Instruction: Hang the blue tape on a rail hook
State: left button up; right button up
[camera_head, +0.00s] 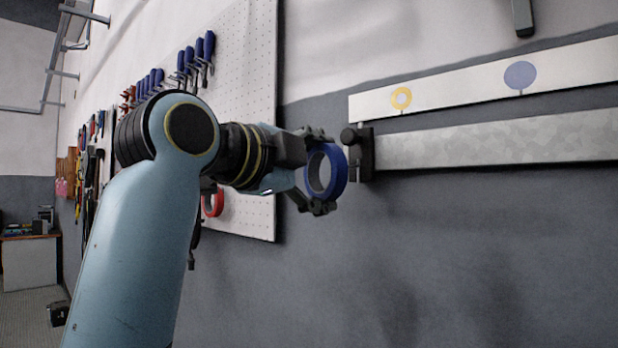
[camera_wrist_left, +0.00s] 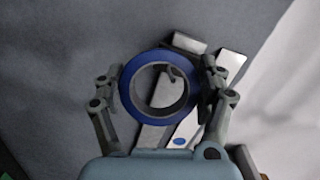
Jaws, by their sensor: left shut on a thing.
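The blue tape (camera_head: 339,175) is a ring held upright by my left gripper (camera_head: 319,171), whose fingers grip its outer rim from opposite sides. The left wrist view shows the blue tape (camera_wrist_left: 129,90) between both fingers of my left gripper (camera_wrist_left: 161,84). A dark hook (camera_head: 366,154) with a round knob sits at the left end of the grey metal rail (camera_head: 490,140). The tape is close to the left of this hook in the head view; whether they touch cannot be told. In the wrist view a dark piece shows through the tape's opening. My right gripper is out of view.
A white strip (camera_head: 450,90) above the rail carries a yellow ring mark (camera_head: 401,98) and a blue disc mark (camera_head: 520,75). A pegboard (camera_head: 258,120) with screwdrivers and a red ring (camera_head: 213,203) stands left, partly behind my arm. The wall below the rail is clear.

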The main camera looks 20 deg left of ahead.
pick_arm(q)
jog(key=shift+b+x, duration=0.6)
jog(key=shift+x, duration=0.85)
jog(key=shift+d+r, duration=0.1)
jog(key=shift+d, duration=0.05)
jog(key=shift+w, duration=0.35)
jog(key=c, duration=0.4)
jog(key=shift+w+d+f, duration=0.15)
jog(key=shift+w+f, duration=0.05)
jog(key=shift+f, duration=0.2)
jog(key=shift+w+d+f, duration=0.2)
jog(key=shift+w, duration=0.1)
jog(key=shift+c, duration=0.5)
jog(key=shift+w+d+f, duration=0.1)
jog(key=shift+w, duration=0.1)
jog(key=shift+c, duration=0.2)
jog(key=shift+f, duration=0.1)
jog(key=shift+c, duration=0.4)
jog(key=shift+f, duration=0.1)
